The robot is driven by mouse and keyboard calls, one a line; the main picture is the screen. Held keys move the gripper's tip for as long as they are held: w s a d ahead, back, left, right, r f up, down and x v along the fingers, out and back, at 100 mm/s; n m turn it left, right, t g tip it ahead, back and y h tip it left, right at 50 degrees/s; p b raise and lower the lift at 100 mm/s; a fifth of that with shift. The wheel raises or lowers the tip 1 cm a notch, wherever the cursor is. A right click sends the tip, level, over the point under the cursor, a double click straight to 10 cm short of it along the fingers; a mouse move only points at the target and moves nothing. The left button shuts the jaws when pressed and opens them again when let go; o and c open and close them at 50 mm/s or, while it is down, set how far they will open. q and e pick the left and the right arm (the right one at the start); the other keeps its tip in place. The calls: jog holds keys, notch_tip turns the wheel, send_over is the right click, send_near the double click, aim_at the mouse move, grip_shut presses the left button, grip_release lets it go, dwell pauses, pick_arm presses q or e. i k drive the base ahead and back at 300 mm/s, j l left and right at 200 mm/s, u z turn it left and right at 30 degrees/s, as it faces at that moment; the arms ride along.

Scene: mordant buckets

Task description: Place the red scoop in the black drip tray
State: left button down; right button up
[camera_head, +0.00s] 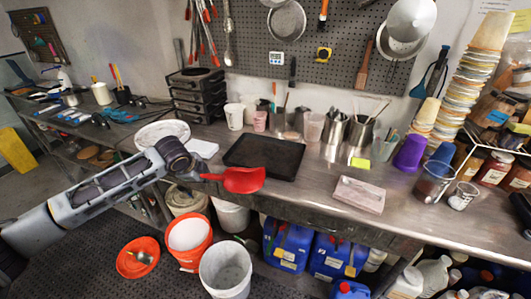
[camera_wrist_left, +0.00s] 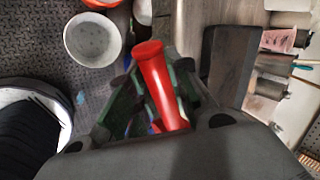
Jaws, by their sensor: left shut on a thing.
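The red scoop (camera_head: 244,180) is held at the bench's front edge, its bowl overlapping the front left part of the black drip tray in the head view. My left gripper (camera_head: 199,174) is shut on its handle, which shows between the fingers in the left wrist view (camera_wrist_left: 158,80). The black drip tray (camera_head: 264,151) lies flat and empty on the metal bench. A dark flat shape right of the scoop in the wrist view appears to be the tray (camera_wrist_left: 228,70). The scoop seems to be above the bench edge, apart from the tray. My right gripper is not seen.
A black stacked rack (camera_head: 195,94), cups and metal pitchers (camera_head: 335,128) stand behind the tray. A pale block (camera_head: 359,194) lies right of it, with bare bench between. A white round lid (camera_head: 161,134) is to the left. Buckets (camera_head: 226,270) stand below the front edge.

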aim_at(270, 159)
jog(key=i+l, duration=0.65)
jog(key=i, duration=0.15)
